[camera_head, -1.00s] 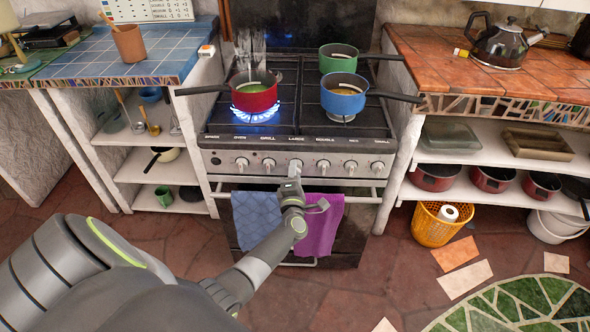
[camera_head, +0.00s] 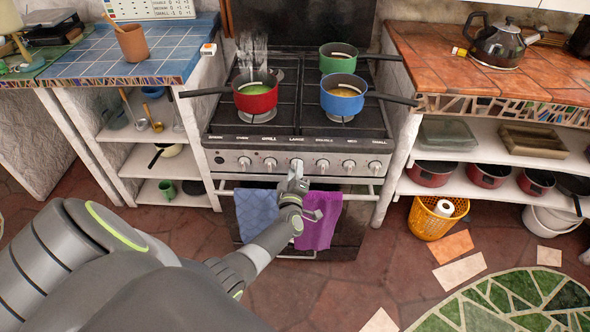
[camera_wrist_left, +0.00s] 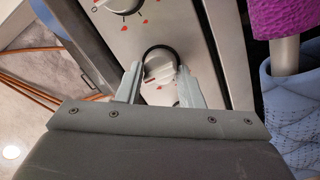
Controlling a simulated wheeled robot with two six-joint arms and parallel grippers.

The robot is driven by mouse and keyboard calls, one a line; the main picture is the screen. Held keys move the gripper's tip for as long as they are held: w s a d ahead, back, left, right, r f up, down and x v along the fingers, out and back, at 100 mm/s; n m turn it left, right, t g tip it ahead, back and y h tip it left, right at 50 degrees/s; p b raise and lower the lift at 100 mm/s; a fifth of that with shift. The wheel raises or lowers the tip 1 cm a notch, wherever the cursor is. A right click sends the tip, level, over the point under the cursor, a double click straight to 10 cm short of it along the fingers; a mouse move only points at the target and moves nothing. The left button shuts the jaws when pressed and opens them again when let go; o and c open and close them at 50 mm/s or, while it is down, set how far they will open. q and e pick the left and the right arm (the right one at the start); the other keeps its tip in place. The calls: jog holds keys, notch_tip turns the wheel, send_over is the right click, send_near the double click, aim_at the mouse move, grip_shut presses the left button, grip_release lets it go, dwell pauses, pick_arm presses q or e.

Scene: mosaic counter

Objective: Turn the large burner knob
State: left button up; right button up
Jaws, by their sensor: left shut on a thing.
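The large burner knob (camera_head: 297,163) is in the middle of the stove's front panel, under the "LARGE" label. It is a pale round knob with a grip bar, and in the left wrist view the knob (camera_wrist_left: 160,68) sits between my two fingers. My left gripper (camera_head: 296,174) is shut on it, with one finger (camera_wrist_left: 129,83) on each side. In the head view the gripper partly hides the knob. The red pot (camera_head: 255,94) stands on the front left burner, steaming, with no flame visible beneath. My right gripper is not in view.
Other knobs (camera_head: 322,165) flank this one closely. Blue and purple towels (camera_head: 318,220) hang from the oven rail (camera_head: 350,193) just below. The blue pot (camera_head: 342,98) and green pot (camera_head: 338,60) stand on the stove, handles sticking out right.

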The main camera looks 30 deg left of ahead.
pick_arm(q)
jog(key=shift+m, duration=0.4)
jog(key=o, duration=1)
jog(key=shift+c, duration=0.2)
jog(key=r+v, duration=0.1)
jog(key=v, duration=1.6)
jog(key=shift+s+f, duration=0.15)
jog(key=shift+f, duration=0.35)
jog(key=shift+d, duration=0.1)
